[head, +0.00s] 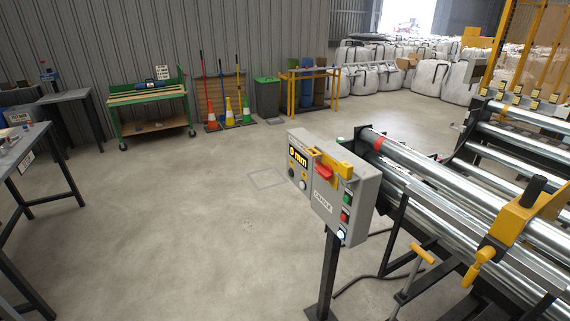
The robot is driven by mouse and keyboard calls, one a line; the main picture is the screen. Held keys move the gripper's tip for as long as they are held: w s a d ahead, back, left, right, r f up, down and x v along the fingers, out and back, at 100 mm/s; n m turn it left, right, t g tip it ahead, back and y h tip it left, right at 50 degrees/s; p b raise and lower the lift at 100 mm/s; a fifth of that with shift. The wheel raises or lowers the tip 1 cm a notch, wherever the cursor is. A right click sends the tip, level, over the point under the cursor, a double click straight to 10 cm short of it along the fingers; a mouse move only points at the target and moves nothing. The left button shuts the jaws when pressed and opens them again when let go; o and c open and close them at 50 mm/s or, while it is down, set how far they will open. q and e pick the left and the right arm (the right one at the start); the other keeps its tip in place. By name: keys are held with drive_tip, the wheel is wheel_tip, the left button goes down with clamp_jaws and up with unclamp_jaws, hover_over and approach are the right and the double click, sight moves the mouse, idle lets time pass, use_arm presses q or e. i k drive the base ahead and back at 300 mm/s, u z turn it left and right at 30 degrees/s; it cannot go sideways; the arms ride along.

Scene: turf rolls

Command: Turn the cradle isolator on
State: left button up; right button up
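The grey cradle control box (364,208) stands on a dark post (328,270) right of the picture's middle. A red handle (323,171), which looks like the isolator, sits on its front face beside a yellow part (345,169). I cannot tell the handle's on or off position. A label (322,202) that seems to read CRADLE is below it. A display (298,156) shows lit yellow characters. Green (348,198), red (345,215) and pale lit (341,234) buttons run down the right side. Neither of my grippers is in view.
The cradle's metal rollers (435,172) and yellow clamp (517,218) are right of the box. A dark table (20,150) stands at the left edge, a green trolley (150,100) at the wall. Open floor (190,220) lies left of the box.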

sight(326, 171)
drive_tip(key=z, duration=0.25)
drive_tip(key=i, duration=0.9)
drive_tip(key=z, duration=0.65)
